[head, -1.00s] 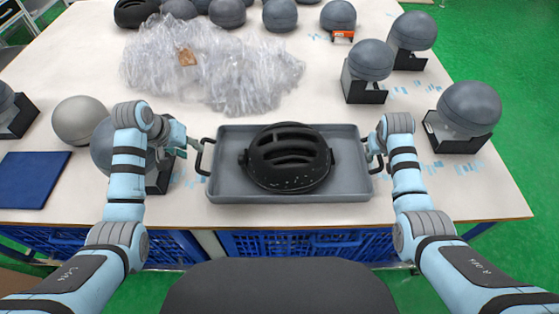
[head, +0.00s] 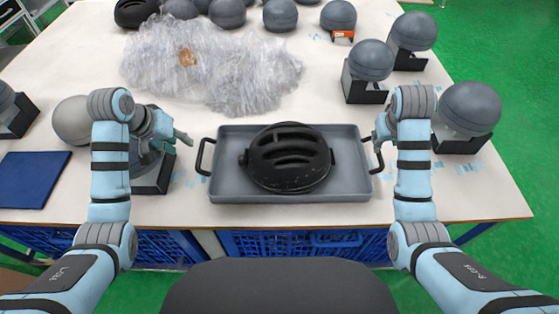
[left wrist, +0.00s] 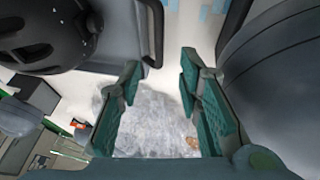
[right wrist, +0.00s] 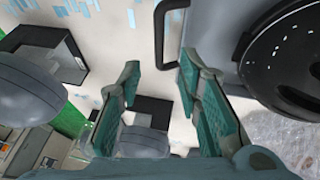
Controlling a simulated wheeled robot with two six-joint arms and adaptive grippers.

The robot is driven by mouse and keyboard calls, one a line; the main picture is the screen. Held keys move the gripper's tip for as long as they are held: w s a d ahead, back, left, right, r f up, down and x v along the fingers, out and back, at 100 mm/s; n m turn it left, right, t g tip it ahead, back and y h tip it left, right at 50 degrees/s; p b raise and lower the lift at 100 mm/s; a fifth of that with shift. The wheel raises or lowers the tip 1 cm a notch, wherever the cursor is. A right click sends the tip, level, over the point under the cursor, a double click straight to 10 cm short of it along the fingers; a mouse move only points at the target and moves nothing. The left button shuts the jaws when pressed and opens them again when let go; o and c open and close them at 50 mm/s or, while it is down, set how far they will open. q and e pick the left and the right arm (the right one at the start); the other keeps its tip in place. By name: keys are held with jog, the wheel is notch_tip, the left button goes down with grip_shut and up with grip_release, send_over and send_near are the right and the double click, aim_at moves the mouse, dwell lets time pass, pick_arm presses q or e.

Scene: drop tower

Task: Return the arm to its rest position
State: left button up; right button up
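A grey tray (head: 225,188) with black side handles lies on the white table, and a black helmet (head: 289,158) rests in it. My left gripper (head: 187,138) is left of the tray, apart from its left handle (head: 203,157). In the left wrist view its fingers (left wrist: 160,75) are spread with nothing between them. My right gripper (head: 378,133) is close to the tray's right handle (head: 378,157). In the right wrist view its fingers (right wrist: 160,75) are spread and empty, with the handle (right wrist: 160,35) just beyond the fingertips.
Grey head forms on black stands surround the tray, one (head: 147,160) beside my left gripper and one (head: 468,108) right of my right gripper. Crumpled clear plastic (head: 215,62) lies behind the tray. A blue panel (head: 32,178) lies at left.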

dwell(0.3)
